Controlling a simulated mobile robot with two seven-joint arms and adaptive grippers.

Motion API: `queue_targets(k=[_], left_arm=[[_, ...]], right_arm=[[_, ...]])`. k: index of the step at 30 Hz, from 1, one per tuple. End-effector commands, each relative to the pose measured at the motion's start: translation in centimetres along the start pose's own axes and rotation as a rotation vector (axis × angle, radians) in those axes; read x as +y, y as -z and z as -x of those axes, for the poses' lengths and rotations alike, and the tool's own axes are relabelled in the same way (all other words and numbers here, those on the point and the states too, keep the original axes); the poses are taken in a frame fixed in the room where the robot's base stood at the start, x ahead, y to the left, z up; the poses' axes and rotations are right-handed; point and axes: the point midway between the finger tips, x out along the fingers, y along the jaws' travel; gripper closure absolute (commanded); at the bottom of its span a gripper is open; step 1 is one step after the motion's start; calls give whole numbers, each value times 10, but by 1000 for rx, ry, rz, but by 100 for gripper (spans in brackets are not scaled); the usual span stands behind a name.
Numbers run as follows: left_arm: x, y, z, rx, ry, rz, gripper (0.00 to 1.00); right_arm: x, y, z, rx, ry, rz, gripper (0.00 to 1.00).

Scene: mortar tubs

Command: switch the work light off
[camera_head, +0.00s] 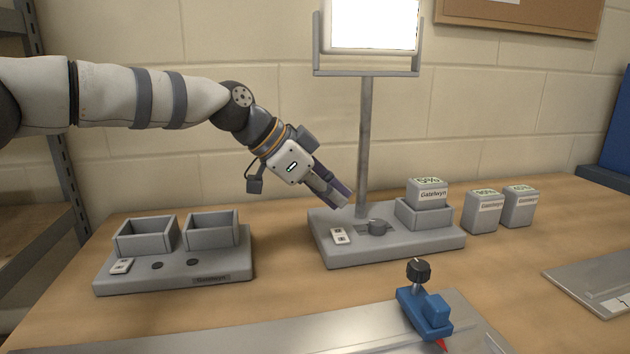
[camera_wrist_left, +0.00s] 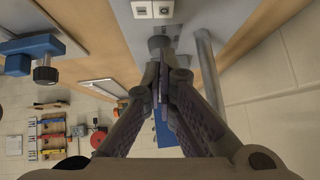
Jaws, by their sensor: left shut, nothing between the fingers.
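The work light (camera_head: 372,24) is a bright white, lit panel in a grey bracket on a post (camera_head: 366,140). The post rises from a grey base (camera_head: 345,254). My left gripper (camera_head: 344,202) is shut and empty, pointing down to the right, just above the base and left of the post. My right gripper is not in view.
A grey tub labelled Gatelwyn (camera_head: 428,193) sits in a holder on the base. Two more tubs (camera_head: 482,212) stand to the right. A second grey base (camera_head: 130,280) with two empty boxes is at left. A blue clamp (camera_head: 425,314) is in front.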

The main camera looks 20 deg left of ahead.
Motion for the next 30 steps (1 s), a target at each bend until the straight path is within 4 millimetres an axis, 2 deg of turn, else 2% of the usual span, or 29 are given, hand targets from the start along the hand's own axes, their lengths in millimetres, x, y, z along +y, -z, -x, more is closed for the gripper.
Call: queue_targets(k=[1, 9, 20, 25, 30], left_arm=[[1, -3, -13, -5, -6, 2, 100], [0, -26, -32, 1, 0, 1, 100], [0, -28, -34, 1, 0, 0, 100], [-4, -40, -46, -6, -84, 90, 100], [-2, -37, -42, -6, -92, 90, 100]], right_arm=[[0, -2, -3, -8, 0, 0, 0], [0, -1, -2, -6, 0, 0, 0], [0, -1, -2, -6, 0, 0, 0], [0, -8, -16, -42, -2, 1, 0], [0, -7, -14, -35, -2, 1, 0]])
